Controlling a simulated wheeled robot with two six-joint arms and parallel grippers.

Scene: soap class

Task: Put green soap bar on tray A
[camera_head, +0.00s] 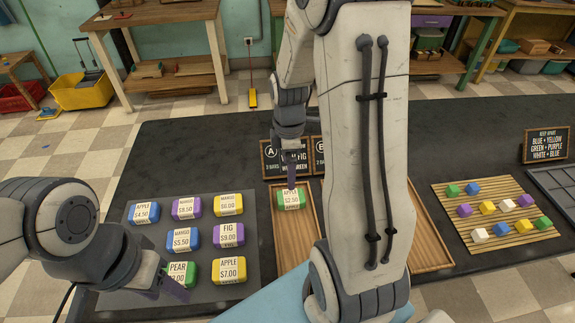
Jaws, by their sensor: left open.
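A green soap bar (291,203) with an apple label lies in the wooden tray A (281,240), near its far end, below the sign A (272,158). My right gripper (291,184) points down right over this bar. Its fingers show edge-on, so whether they grip the bar is unclear. Another green soap bar (181,271), with a pear label, lies on the grey mat (212,287) at the lower left, partly covered by my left arm. My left gripper (172,290) is open and empty beside that bar.
Blue, purple and yellow soap bars (228,234) lie on the grey mat. Tray B (431,238) is partly hidden behind my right arm. A slatted board (490,242) with several coloured cubes and a small sign (546,144) stand at right.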

